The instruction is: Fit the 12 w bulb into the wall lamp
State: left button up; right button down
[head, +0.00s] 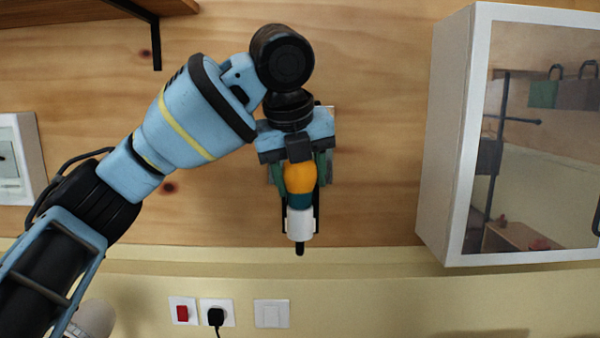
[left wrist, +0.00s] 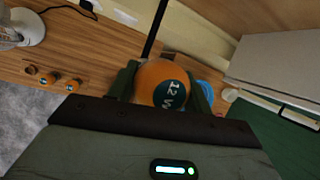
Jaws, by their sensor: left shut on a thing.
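My left gripper (head: 301,178) is in front of the plywood wall, its fingers pointing down and shut on an orange bulb (head: 300,178) with a teal band. In the left wrist view the bulb (left wrist: 152,76) sits between the two green fingers (left wrist: 163,88), its teal label reading "12 W". Directly below the bulb in the head view is the wall lamp's white socket (head: 300,226) on a black holder. The bulb's lower end lines up with the socket; I cannot tell whether they touch. The gripper hides much of the lamp's upper part. My right gripper is not in view.
A white glass-fronted cabinet (head: 446,140) hangs to the right. A switch box (head: 18,160) is at the left. Sockets and a black plug (head: 216,315) are low on the wall.

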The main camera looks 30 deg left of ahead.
pick_arm(q)
jog(key=shift+f, duration=0.1)
jog(key=o, duration=1)
jog(key=shift+o, duration=0.2)
jog(key=v, duration=0.7)
jog(key=shift+s+r, duration=0.2)
jog(key=shift+r, duration=0.15)
